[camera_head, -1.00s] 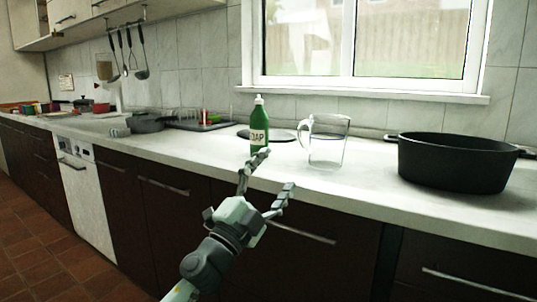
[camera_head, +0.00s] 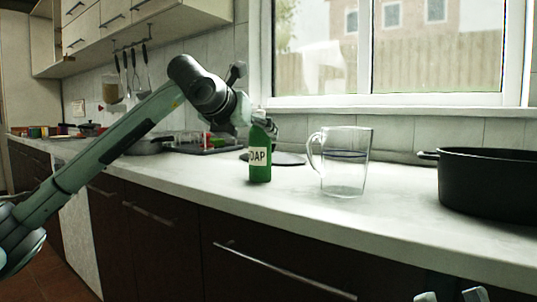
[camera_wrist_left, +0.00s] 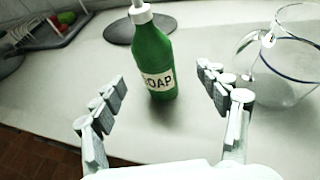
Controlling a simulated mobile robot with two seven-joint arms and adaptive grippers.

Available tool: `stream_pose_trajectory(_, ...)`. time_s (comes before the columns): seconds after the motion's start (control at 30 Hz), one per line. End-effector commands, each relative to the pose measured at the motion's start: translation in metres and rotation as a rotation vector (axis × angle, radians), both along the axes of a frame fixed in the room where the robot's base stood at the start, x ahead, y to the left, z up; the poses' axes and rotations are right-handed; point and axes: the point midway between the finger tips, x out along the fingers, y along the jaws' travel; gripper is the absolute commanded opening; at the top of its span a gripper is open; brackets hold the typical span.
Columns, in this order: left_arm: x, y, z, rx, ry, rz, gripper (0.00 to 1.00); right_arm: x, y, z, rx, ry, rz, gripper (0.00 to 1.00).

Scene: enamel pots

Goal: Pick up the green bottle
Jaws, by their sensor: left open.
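The green bottle (camera_head: 259,158) with a white SOAP label stands upright on the counter in the head view. It also shows in the left wrist view (camera_wrist_left: 154,62), where its pump top is cut off by the upper edge. My left gripper (camera_wrist_left: 162,84) is open and empty, with one finger to each side of the bottle's lower part in that picture; the bottle appears just beyond the fingertips. In the head view my left gripper (camera_head: 256,118) is at the bottle's top, its fingers partly hidden. My right gripper (camera_head: 450,295) only peeks in at the bottom edge.
A glass jug (camera_head: 345,165) stands close to the right of the bottle. A black pot (camera_head: 490,185) is further right. A dark round lid (camera_head: 288,159) lies behind the bottle. A dark tray (camera_head: 205,146) is to the left. The counter front (camera_head: 215,190) is clear.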

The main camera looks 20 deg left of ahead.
Motion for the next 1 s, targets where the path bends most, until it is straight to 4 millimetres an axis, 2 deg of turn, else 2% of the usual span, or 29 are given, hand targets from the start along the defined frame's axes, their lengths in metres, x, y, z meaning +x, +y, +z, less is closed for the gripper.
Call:
stream_pose_trajectory(0.17, 0.006, 0.007, 0.0, 0.01, -0.002, 0.027, 0.75, -0.003, 0.0, 0.003, 0.006, -0.012, 0.002, 0.4)
stream_pose_trajectory(0.7, 0.068, 0.004, -0.026, 0.009, -0.002, 0.022, 0.75, 0.0, 0.001, 0.0, -0.001, 0.01, 0.002, 0.4)
stream_pose_trajectory(0.97, 0.071, 0.004, -0.028, 0.009, -0.003, 0.022, 0.75, 0.0, 0.001, 0.0, -0.002, 0.012, 0.002, 0.4)
stream_pose_trajectory(1.0, 0.071, 0.004, -0.028, 0.009, -0.003, 0.022, 0.71, 0.0, 0.001, 0.0, -0.002, 0.012, 0.002, 0.4)
